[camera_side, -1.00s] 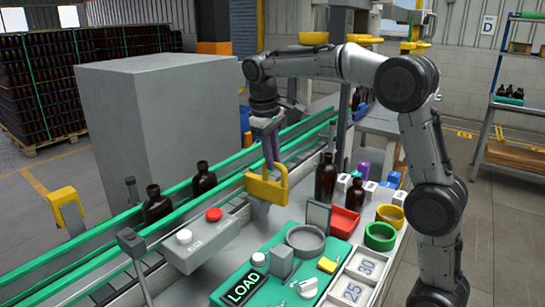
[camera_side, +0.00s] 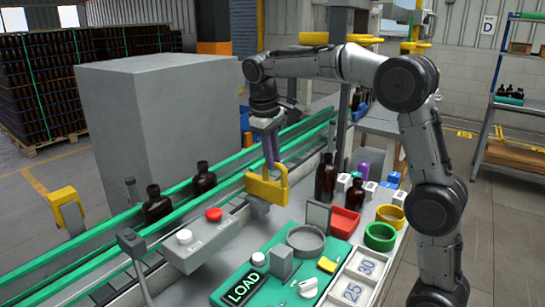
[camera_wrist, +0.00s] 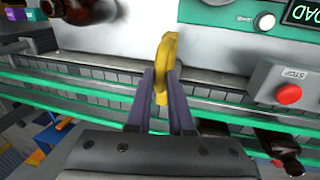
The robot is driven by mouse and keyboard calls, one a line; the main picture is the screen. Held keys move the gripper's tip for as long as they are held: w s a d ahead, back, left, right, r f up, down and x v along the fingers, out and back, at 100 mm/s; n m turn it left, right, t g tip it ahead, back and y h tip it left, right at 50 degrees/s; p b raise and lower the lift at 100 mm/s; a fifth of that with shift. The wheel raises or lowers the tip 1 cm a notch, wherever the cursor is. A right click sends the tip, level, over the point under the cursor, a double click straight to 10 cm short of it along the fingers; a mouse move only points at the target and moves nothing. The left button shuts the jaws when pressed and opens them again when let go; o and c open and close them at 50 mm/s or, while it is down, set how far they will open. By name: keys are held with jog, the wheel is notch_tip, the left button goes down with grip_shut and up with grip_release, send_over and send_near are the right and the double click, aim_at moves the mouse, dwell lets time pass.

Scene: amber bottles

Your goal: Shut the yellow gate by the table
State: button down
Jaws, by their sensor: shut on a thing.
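The yellow gate (camera_side: 266,187) stands at the table-side edge of the green-railed conveyor (camera_side: 123,227). In the side view my gripper (camera_side: 271,150) points down onto it from above. In the wrist view the gate (camera_wrist: 168,58) runs between my two purple-grey fingers (camera_wrist: 160,95), which are shut on it. The fingers partly hide its lower end. I cannot tell from these views whether the gate lies across the belt or along its edge.
Brown bottles (camera_side: 157,205) stand on the conveyor left of the gate. A control box with a red button (camera_side: 213,214) is close to the gate. On the table are a brown bottle (camera_side: 326,180), a red bin (camera_side: 345,221) and a green mat (camera_side: 231,287). A big grey box (camera_side: 165,130) stands behind the conveyor.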

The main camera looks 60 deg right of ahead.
jog(key=shift+w, duration=0.1)
send_over(252, 176)
jog(key=shift+w+r, duration=0.1)
jog(key=shift+r, duration=0.05)
dwell(0.4)
jog(key=c, duration=0.8)
grip_release()
notch_tip(252, 176, up, 7)
jog(key=a, duration=0.1)
jog(key=shift+a, duration=0.2)
jog(key=shift+r, duration=0.1)
